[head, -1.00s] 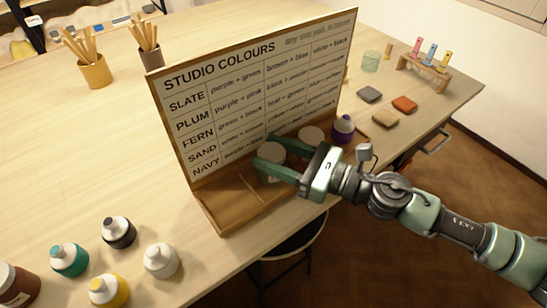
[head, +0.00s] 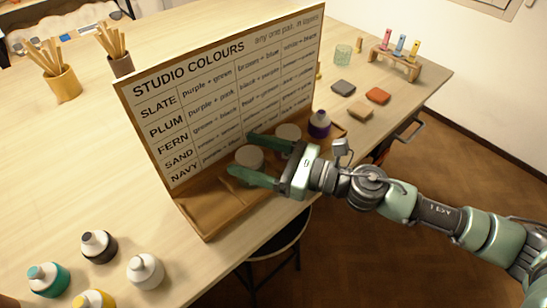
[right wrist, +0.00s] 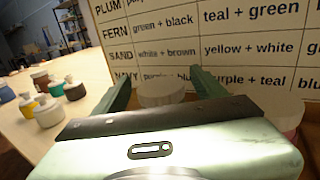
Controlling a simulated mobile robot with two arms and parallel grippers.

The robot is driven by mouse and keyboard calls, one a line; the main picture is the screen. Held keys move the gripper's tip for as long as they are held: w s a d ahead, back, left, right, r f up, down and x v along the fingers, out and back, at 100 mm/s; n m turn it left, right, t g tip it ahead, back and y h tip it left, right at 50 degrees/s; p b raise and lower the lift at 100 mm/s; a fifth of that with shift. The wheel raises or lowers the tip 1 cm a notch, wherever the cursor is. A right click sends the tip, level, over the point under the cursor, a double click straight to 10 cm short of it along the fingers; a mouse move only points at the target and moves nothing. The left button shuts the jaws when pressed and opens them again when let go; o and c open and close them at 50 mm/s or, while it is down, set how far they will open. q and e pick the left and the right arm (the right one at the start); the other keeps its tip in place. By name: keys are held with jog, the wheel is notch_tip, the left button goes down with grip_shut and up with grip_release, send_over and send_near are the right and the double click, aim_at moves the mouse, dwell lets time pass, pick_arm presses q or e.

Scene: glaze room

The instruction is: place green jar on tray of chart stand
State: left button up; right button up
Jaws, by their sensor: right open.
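The chart stand holds a lettered board (head: 222,88) with a brown wooden tray (head: 208,209) along its foot. My right gripper (head: 240,152) is open over the tray, its green fingers on either side of a white-lidded jar (head: 250,157). This jar stands upright in the tray near the board. Its lid shows in the right wrist view (right wrist: 162,92) between the finger tips (right wrist: 160,82). The near finger hides most of its body, so I cannot tell its colour. My left gripper is not in view.
Another white-lidded jar (head: 288,135) and a purple jar (head: 319,124) stand farther right along the tray. Teal (head: 48,280), black (head: 98,246), white (head: 145,271) and yellow (head: 94,300) jars stand at the table's front left. The tray's left part is clear.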

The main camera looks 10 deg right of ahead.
jog(key=b+v, duration=0.2)
jog(key=v, duration=0.1)
jog(key=b+v, duration=0.2)
jog(key=v, duration=0.1)
jog(key=b+v, duration=0.1)
jog(key=v, duration=0.3)
jog(key=shift+d+f+b, duration=0.1)
jog(key=shift+f+b, duration=0.15)
jog(key=shift+b, duration=0.15)
jog(key=shift+s+d+r+b, duration=0.15)
jog(key=shift+s+d+b, duration=0.1)
jog(key=shift+d, duration=0.15)
jog(key=shift+s+d+r+b, duration=0.15)
jog(key=shift+d+b, duration=0.05)
jog(key=shift+d, duration=0.2)
